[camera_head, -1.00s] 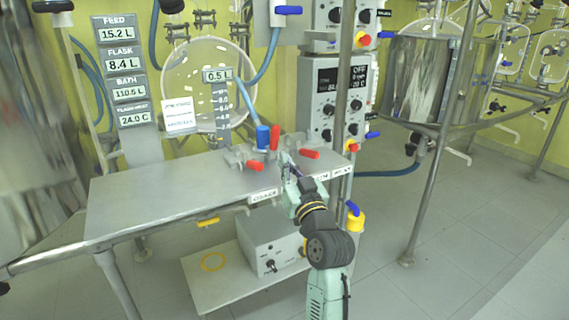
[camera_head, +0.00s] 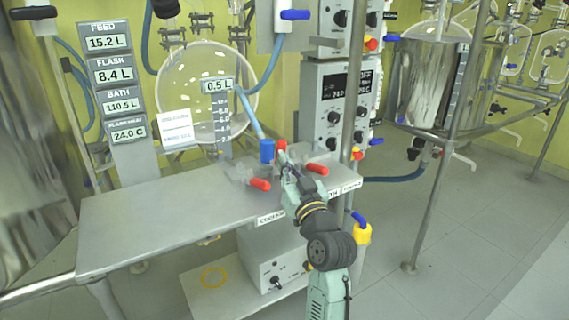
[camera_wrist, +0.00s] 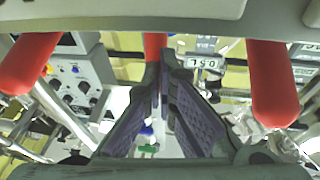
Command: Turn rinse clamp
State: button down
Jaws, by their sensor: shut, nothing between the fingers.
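Three red clamp handles stand at the back of the steel table. The left one (camera_head: 260,184) and the right one (camera_head: 317,169) stick out towards the front, and the middle one (camera_head: 282,146) stands upright. I cannot tell which belongs to the rinse clamp. My gripper (camera_head: 285,163) is at the middle handle, its fingers shut and empty. In the wrist view, my gripper's fingertips (camera_wrist: 163,70) are just below the middle handle (camera_wrist: 155,45); touching cannot be told. The left handle (camera_wrist: 30,62) and right handle (camera_wrist: 272,85) flank it there.
The steel table (camera_head: 150,215) is bare on its left. A blue cap (camera_head: 266,151) with a hose stands beside the middle handle. A vertical post (camera_head: 347,110) and control boxes (camera_head: 335,105) stand to the right. A grey box (camera_head: 270,255) sits on the lower shelf.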

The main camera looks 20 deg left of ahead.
jog(key=shift+a+r+g+p, duration=0.1)
jog(key=shift+r+g+p, duration=0.3)
jog(key=shift+p, duration=0.55)
jog(key=shift+w+a+r+h+p, duration=0.25)
jog(key=shift+h+p, duration=0.15)
jog(key=shift+p, duration=0.55)
jog(key=shift+w+a, duration=0.2)
jog(key=shift+a, duration=0.1)
jog(key=shift+s+d, duration=0.1)
